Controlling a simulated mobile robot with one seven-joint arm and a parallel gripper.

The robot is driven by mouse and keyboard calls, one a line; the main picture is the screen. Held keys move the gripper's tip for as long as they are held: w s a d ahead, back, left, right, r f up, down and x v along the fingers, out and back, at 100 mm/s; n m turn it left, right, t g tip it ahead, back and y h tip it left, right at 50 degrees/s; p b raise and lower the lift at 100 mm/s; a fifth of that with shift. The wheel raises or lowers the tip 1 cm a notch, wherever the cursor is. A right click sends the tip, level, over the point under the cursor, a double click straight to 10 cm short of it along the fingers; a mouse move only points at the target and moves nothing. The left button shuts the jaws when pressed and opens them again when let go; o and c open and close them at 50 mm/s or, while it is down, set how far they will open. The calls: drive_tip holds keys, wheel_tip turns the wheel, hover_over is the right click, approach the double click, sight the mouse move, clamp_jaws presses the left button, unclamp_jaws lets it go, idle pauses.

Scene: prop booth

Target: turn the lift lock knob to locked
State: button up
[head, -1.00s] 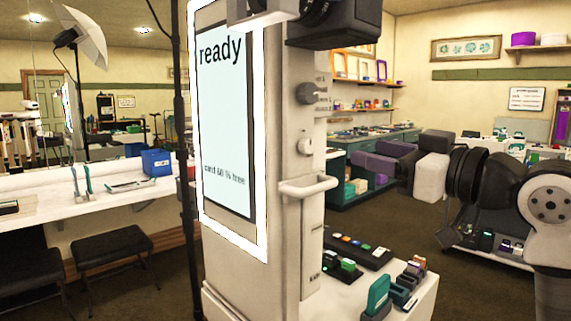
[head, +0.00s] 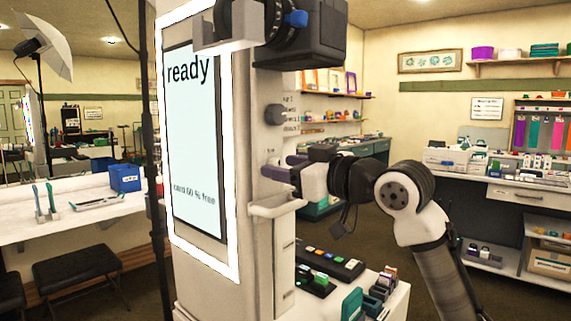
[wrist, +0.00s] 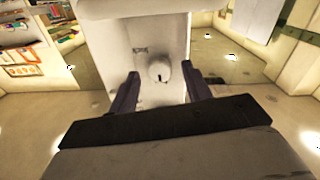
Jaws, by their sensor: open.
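A pale round knob (wrist: 158,68) with a dark mark on it sits on the side of the booth column. In the wrist view it lies between and just beyond my fingertips, apart from both. A small label beside it is too blurred to read. In the head view my gripper (head: 275,167) is open at the column side and mostly covers this knob. A darker grey knob (head: 275,114) sits higher on the same face. The setting of the pale knob is too small to tell.
A handle bar (head: 278,208) juts from the column just below my gripper. A screen (head: 195,150) reading "ready" faces left. Below is a shelf with a dark button strip (head: 330,262) and small card holders. A camera-like unit (head: 305,35) overhangs the top.

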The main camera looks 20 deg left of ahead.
drive_tip(key=shift+w+a, duration=0.1)
drive_tip(key=shift+a, duration=0.15)
drive_tip(key=c, duration=1)
